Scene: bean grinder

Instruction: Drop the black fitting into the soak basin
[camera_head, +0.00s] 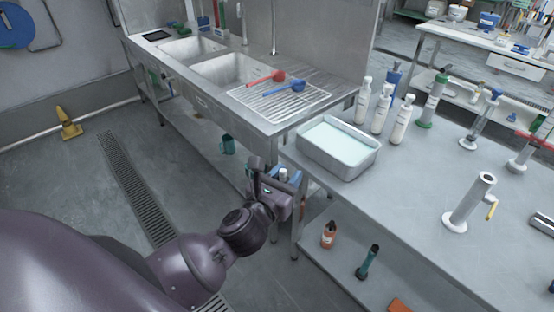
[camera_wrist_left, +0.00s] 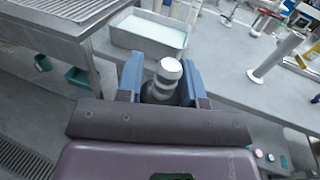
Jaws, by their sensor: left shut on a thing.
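My left gripper (camera_head: 284,179) is shut on a short upright fitting (camera_head: 284,172) beside the near-left end of the grey bench. In the left wrist view the fitting (camera_wrist_left: 166,82) shows a pale, shiny round top and a dark grey lower body between the blue fingers of my left gripper (camera_wrist_left: 163,86). Its lower end is hidden. The soak basin (camera_head: 321,161), a pale grey rectangular tub with light greenish liquid, stands on the bench's near-left corner. It also shows beyond the fitting in the left wrist view (camera_wrist_left: 124,41). The fitting is apart from the basin. My right gripper is not in view.
White bottles (camera_head: 379,108) stand just behind the basin. A steel sink unit (camera_head: 270,125) with a wire rack (camera_head: 262,97) is at the left. The bench between is clear.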

